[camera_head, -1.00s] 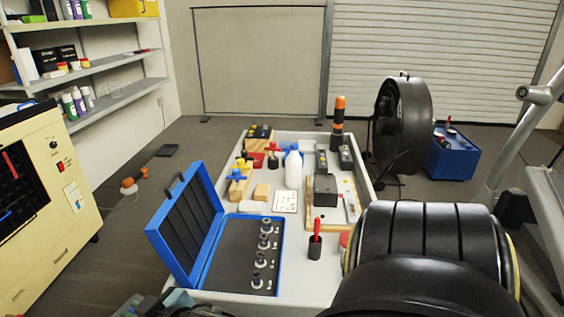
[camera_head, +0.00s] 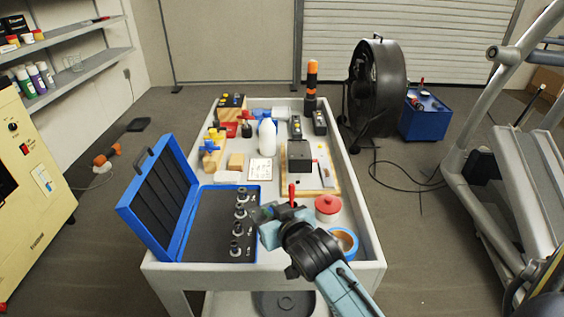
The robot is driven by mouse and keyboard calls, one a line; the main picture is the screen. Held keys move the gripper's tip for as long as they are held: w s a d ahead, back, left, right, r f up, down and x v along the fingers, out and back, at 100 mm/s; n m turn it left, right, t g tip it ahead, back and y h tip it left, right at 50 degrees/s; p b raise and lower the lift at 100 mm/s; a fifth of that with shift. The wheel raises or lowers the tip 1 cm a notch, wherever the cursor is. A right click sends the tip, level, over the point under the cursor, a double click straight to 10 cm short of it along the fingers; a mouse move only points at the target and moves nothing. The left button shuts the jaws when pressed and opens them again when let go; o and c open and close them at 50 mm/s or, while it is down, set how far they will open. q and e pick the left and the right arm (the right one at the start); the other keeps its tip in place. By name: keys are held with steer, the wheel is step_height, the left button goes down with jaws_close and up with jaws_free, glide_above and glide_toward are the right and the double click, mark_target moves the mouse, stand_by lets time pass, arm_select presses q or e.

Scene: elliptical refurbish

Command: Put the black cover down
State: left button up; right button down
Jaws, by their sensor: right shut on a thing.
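My right gripper (camera_head: 266,222), with its teal and black arm, reaches in from the lower right over the front of the cart, beside the socket case. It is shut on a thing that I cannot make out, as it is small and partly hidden. A flat black round piece (camera_head: 285,304) with a ring at its middle lies on the cart's lower shelf. It may be the black cover, but I cannot tell. My left gripper is not in view.
The white cart (camera_head: 357,225) holds an open blue case (camera_head: 158,205), a white bottle (camera_head: 267,135), a red-lidded jar (camera_head: 328,207) and a roll of blue tape (camera_head: 345,240). A black fan (camera_head: 378,88) and a grey exercise machine (camera_head: 530,178) stand to the right.

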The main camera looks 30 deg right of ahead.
steer(key=shift+w+d+f+m+h, duration=0.15)
steer(key=shift+w+d+f+m, duration=0.1)
steer(key=shift+w+d, duration=0.25)
steer(key=shift+w+d+f+m+h, duration=0.15)
steer(key=shift+w+d+f, duration=0.1)
steer(key=shift+w+d, duration=0.25)
steer(key=shift+s+d+f+b, duration=0.1)
steer(key=shift+f+b, duration=0.5)
steer(key=shift+f, duration=1.85)
steer(key=shift+d+f+b, duration=0.1)
steer(key=shift+f+b, duration=0.45)
steer(key=shift+f, duration=1.85)
steer(key=shift+f, duration=0.4)
steer(key=c, duration=1.5)
jaws_free()
steer(key=shift+r, duration=0.1)
